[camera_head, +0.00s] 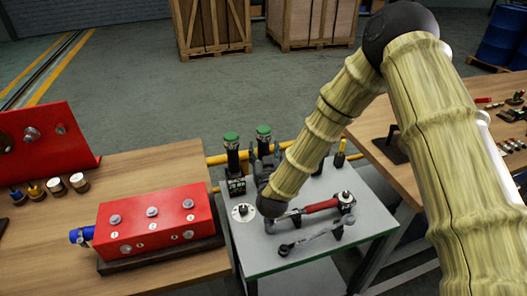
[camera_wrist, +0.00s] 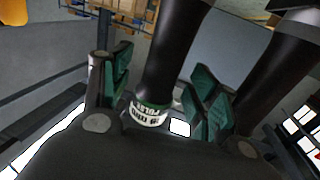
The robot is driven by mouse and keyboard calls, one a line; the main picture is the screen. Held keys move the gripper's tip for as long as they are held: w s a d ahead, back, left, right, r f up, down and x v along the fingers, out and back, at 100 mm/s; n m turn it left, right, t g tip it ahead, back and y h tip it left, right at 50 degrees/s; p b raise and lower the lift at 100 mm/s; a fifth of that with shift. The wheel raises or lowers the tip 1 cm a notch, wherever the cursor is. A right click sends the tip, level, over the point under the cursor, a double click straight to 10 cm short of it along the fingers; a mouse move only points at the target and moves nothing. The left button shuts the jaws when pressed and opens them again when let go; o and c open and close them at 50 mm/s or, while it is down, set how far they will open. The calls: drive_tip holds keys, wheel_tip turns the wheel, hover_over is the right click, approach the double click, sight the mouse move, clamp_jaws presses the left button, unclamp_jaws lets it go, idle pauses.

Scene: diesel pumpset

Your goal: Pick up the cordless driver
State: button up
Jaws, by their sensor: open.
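Two upright black tools with green tops, which look like cordless drivers, stand at the back left of the grey table: a left one (camera_head: 232,158) and a right one (camera_head: 264,141). In the wrist view a dark cylindrical driver body (camera_wrist: 172,55) with a green and white lettered band lies between the green-padded fingers of my gripper (camera_wrist: 163,80). The fingers are open, one on each side of it, with gaps visible. A second dark cylinder (camera_wrist: 262,60) is to the right, outside the fingers. In the head view my gripper is mostly hidden behind my arm, near the right driver.
A red-handled wrench (camera_head: 318,207) and a grey wrench (camera_head: 315,236) lie on the grey table (camera_head: 262,262) in front. A red box (camera_head: 155,222) with knobs stands on the left wooden bench. A yellow rail (camera_head: 216,158) runs behind. Crates stand farther back.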

drive_tip(key=shift+w+a, duration=0.15)
drive_tip(key=shift+w, duration=1.1)
clamp_jaws()
drive_tip(key=shift+r+p, duration=0.1)
drive_tip(key=shift+p, duration=0.2)
